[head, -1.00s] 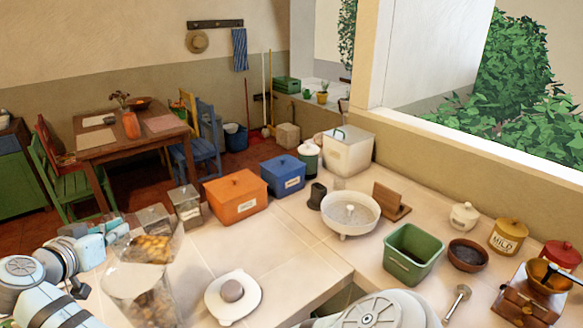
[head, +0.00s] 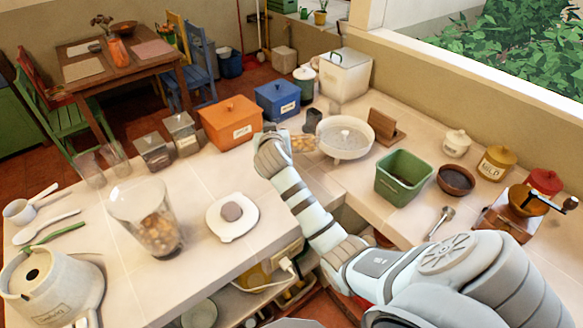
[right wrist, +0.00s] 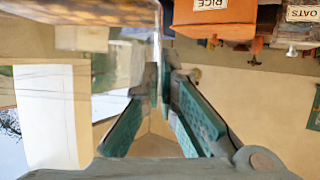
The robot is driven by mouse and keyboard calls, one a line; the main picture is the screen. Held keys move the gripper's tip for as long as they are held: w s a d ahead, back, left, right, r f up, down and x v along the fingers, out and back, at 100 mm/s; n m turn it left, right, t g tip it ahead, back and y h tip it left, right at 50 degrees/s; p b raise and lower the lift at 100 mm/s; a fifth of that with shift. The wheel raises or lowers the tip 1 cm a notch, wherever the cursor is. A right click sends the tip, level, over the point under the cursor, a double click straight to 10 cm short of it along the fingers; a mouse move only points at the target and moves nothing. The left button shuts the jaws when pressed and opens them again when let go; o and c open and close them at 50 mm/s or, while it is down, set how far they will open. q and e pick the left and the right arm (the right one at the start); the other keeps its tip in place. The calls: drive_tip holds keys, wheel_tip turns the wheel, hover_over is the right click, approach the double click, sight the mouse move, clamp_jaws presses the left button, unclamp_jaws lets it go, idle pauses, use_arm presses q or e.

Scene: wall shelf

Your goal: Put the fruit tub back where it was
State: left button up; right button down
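The fruit tub (head: 303,143) is a clear container with orange-brown pieces inside, partly hidden behind my right wrist in the head view. In the right wrist view its clear wall (right wrist: 90,75) fills the upper left, with a brown layer along the top edge. My right gripper (right wrist: 163,80) has its teal fingers closed in on the tub's wall. In the head view my right arm reaches across the counter, and the tub is just left of the white footed bowl (head: 345,140). I cannot tell whether the tub touches the counter. My left gripper is not in view.
A clear jug (head: 150,220) with fruit pieces and a white lid (head: 232,217) stand on the near counter. The orange rice box (head: 230,122), blue box (head: 278,100) and dark cup (head: 313,120) stand near the tub. A green bin (head: 403,177) is at right.

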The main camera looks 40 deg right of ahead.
drive_tip(key=s+r+n+y, duration=0.1)
drive_tip(key=s+r+n+t+y, duration=0.1)
drive_tip(key=n+y, duration=0.1)
drive_tip(key=shift+r+t+p, duration=0.25)
drive_tip(key=shift+t+p, duration=0.05)
drive_tip(key=s+a+r+n+y, duration=0.2)
drive_tip(key=s+a+n+y, duration=0.1)
drive_tip(key=a+y, duration=0.1)
drive_tip(key=shift+t, duration=0.4)
drive_tip(key=f+b, duration=0.1)
drive_tip(key=f, duration=1.2)
drive_tip(key=f+b, duration=0.1)
drive_tip(key=f, duration=0.6)
drive_tip(key=shift+w+b, duration=0.25)
drive_tip(key=shift+b, duration=0.05)
drive_tip(key=c, duration=2.3)
unclamp_jaws()
drive_tip(key=shift+f, duration=0.15)
drive_tip(key=o, duration=0.5)
